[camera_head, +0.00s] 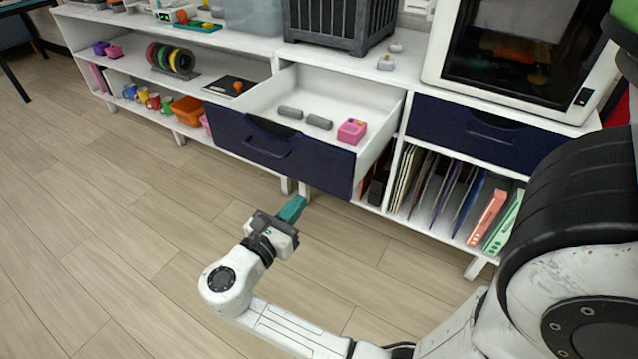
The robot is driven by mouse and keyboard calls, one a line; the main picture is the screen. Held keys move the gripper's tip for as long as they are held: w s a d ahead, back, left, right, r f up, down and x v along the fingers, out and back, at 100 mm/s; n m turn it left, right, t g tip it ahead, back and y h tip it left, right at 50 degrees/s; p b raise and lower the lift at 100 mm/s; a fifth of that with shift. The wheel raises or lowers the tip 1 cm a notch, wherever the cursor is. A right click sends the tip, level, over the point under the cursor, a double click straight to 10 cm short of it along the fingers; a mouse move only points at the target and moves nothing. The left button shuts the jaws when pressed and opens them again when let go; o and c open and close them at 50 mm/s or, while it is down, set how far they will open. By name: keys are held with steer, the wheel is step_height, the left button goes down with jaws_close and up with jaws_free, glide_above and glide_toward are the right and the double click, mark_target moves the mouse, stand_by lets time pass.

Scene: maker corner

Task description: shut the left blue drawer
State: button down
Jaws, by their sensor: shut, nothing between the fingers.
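The left blue drawer (325,166) is pulled out from the white shelf unit, in the middle of the head view. Its dark blue front has a handle (268,143). Inside the drawer lie two grey cylinders (290,112) and a small pink box (351,131). My gripper (293,209), with teal fingers, is shut and empty. In the picture it is just below the drawer front, with floor behind it. The picture does not show any contact between them.
The right blue drawer (455,125) is shut. A white printer (515,62) and a dark crate (338,24) stand on the white shelf top (235,39). Folders (450,190) stand below the right drawer. The wooden floor (120,230) at left is clear.

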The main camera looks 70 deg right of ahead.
mark_target(326, 172)
steer(key=b+x, duration=0.2)
steer(key=x, duration=0.7)
steer(key=shift+s+d, duration=0.15)
steer(key=shift+d, duration=0.05)
steer(key=p+x, duration=0.3)
steer(key=x, duration=1)
steer(key=shift+s+d, duration=0.1)
steer(key=shift+s, duration=0.05)
steer(key=b+x, duration=0.2)
steer(key=x, duration=0.8)
steer(key=b+x, duration=0.3)
steer(key=x, duration=0.8)
steer(key=shift+s+f, duration=0.1)
steer(key=shift+f, duration=0.15)
steer(key=shift+s+d+r+b, duration=0.1)
steer(key=shift+d+b, duration=0.25)
steer(key=shift+d, duration=0.05)
steer(key=shift+r, duration=0.1)
steer(key=shift+d+r, duration=0.1)
